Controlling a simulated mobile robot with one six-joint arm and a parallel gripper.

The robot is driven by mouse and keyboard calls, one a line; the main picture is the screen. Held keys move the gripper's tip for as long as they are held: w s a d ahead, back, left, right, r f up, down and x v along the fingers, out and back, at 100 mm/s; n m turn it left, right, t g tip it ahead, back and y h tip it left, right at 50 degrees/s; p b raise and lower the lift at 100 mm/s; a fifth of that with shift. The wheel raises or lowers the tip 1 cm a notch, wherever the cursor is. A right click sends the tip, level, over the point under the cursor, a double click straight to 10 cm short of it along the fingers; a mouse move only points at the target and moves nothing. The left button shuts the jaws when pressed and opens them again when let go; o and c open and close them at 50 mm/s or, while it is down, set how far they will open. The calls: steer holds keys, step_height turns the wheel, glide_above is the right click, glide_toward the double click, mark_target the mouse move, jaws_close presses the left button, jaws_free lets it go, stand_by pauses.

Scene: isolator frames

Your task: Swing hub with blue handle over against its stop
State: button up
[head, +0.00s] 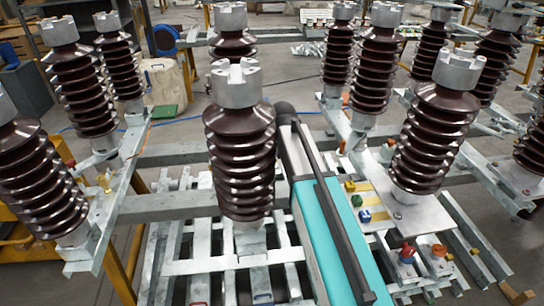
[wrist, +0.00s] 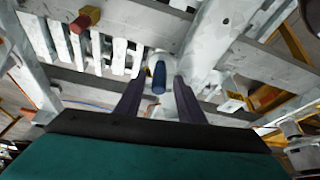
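A blue handle (wrist: 159,77) shows nearly end-on in the middle of the wrist view, in front of a pale grey hub that is partly hidden behind it. My gripper (wrist: 159,82) is open. Its two dark fingers stand one on each side of the blue handle, with a visible gap on both sides. How deep the handle sits between them is hard to tell. In the head view my fingers are not visible. A small blue piece (head: 364,215) shows on a plate there; I cannot tell whether it is the same handle. I cannot make out the stop for certain.
A red-ended handle (wrist: 80,22) is at the upper left in the wrist view. In the head view, red (head: 407,251) and orange (head: 439,250) knobs sit at lower right. Tall brown ribbed insulators (head: 240,150) stand close around on steel frames (head: 165,207).

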steer(key=b+v, duration=0.2)
steer(key=v, duration=1.1)
steer(key=shift+r, duration=0.1)
steer(key=shift+c, duration=0.3)
